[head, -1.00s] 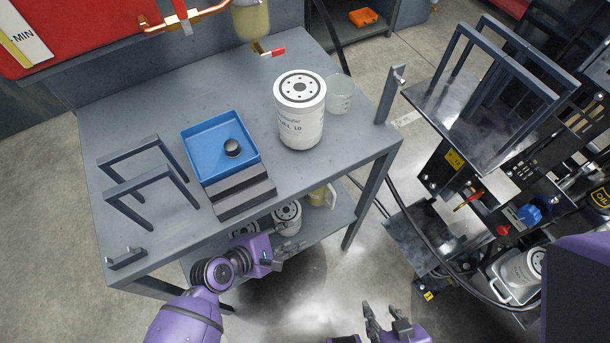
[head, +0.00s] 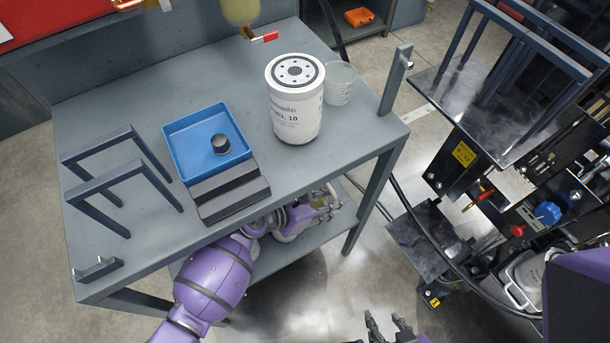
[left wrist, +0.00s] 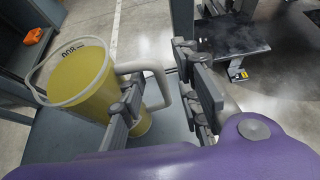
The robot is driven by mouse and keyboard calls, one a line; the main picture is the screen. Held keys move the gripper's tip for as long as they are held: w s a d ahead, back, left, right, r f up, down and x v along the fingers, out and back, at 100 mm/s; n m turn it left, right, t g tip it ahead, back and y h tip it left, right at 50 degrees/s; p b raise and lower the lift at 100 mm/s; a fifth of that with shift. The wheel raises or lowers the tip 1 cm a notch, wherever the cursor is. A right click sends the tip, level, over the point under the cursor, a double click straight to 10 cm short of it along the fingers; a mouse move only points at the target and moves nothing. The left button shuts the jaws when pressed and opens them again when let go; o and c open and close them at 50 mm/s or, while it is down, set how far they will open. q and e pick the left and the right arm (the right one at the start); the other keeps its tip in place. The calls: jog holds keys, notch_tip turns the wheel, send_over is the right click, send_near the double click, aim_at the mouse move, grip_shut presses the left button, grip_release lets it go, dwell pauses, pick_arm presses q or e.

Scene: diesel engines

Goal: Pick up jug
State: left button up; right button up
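The jug (left wrist: 85,80) is a see-through cup of yellow liquid with a pale handle (left wrist: 158,72), upright at the left of the left wrist view. It stands on the table's lower shelf. In the head view my arm and the tabletop hide most of it. My left gripper (left wrist: 165,105) is open, its fingers on either side of the handle; I cannot tell whether they touch it. In the head view the left gripper (head: 325,205) is under the tabletop's front edge. My right gripper (head: 389,325) is open and empty at the bottom edge, over the floor.
The grey table (head: 120,115) holds a white fuel filter (head: 297,110), a clear beaker (head: 340,85), a blue tray (head: 190,145) with a black cap, and dark metal brackets (head: 110,170). A table leg (head: 370,200) stands right of the left gripper. Dark machinery (head: 480,170) stands at right.

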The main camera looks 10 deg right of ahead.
pick_arm(q)
jog(key=shift+w+d+f, duration=0.1)
jog(key=shift+d, duration=0.1)
grip_shut()
dwell(0.3)
